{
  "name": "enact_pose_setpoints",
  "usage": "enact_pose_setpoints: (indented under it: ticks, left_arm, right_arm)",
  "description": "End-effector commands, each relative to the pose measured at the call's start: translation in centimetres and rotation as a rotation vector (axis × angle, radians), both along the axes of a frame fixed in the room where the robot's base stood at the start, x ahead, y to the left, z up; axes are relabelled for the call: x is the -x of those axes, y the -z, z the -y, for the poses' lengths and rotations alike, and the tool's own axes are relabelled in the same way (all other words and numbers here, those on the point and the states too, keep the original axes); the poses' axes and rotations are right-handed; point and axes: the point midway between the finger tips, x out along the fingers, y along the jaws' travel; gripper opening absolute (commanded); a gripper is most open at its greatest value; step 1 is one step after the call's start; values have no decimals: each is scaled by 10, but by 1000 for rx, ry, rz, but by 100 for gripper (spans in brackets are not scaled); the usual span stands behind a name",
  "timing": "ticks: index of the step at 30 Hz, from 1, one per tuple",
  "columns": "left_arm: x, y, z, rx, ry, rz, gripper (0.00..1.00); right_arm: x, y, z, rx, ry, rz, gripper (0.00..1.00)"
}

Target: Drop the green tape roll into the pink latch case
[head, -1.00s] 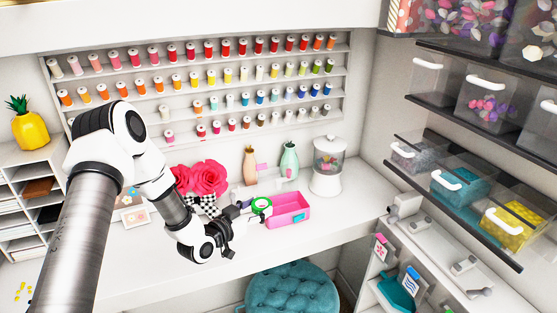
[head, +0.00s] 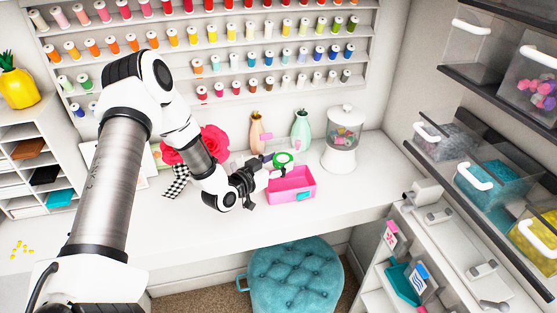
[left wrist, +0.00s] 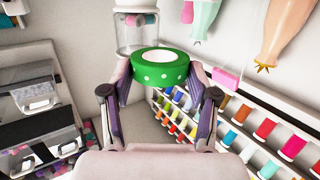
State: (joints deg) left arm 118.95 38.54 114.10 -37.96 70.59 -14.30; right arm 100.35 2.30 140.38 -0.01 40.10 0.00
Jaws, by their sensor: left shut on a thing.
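The green tape roll (head: 283,159), with white dots in the left wrist view (left wrist: 165,74), is held in my left gripper (head: 272,163). In the left wrist view the fingers (left wrist: 159,80) press on both sides of it. The pink latch case (head: 308,181) stands open on the white desk, a blue latch on its front. In the head view the roll appears just above the case's back left part; its exact height is unclear. The case is not seen in the left wrist view. My right gripper is not in view.
Red paper flowers (head: 214,140) lie left, behind my arm. The desk front (head: 320,215) is clear.

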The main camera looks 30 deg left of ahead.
Motion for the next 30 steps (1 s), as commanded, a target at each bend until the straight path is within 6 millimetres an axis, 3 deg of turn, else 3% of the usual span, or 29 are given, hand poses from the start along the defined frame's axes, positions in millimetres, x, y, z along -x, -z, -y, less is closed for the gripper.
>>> enact_pose_setpoints:
  ticks: [1,3,11,12,13,14,25,30]
  left_arm:
    - [0,11,0,0,0,0,41]
    - [0,15,0,0,0,0,41]
    - [0,14,0,0,0,0,41]
    - [0,14,0,0,0,0,74]
    - [0,14,0,0,0,0,84]
    - [0,14,0,0,0,0,89]
    - [3,13,-1,1,-1,-1,89]
    - [30,9,-5,7,-5,-1,89]
  right_arm:
    - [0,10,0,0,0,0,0]
    - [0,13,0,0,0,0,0]
    - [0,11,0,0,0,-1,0]
    - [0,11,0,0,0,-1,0]
    - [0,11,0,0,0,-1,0]
    - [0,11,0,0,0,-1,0]
    - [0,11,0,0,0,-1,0]
    - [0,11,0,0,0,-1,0]
